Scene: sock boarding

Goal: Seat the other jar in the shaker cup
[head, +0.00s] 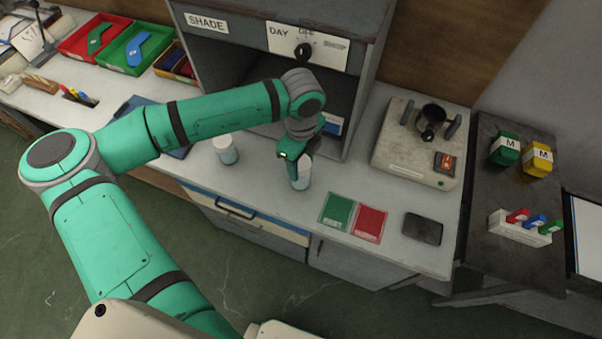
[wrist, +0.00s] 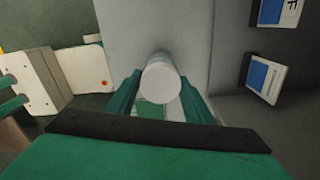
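A white-lidded jar with a pale blue body (head: 301,178) is at my gripper, above or on the counter's front part; I cannot tell whether it touches the counter. My gripper (head: 297,160) points down at it. In the wrist view the round white lid (wrist: 161,83) sits between my two green fingers (wrist: 160,90), with no clear gap at its sides. Whether the fingers press on it cannot be seen. A second similar jar (head: 226,150) stands upright on the counter to the left. The dark shaker cup (head: 432,117) sits on a beige machine at the right.
The beige machine (head: 394,160) has a red switch. Green (head: 338,209) and red (head: 370,222) cards and a dark pad (head: 423,229) lie at the counter's front right. The shade cabinet (head: 215,62) stands behind my gripper. A dark side table (head: 490,185) holds coloured blocks.

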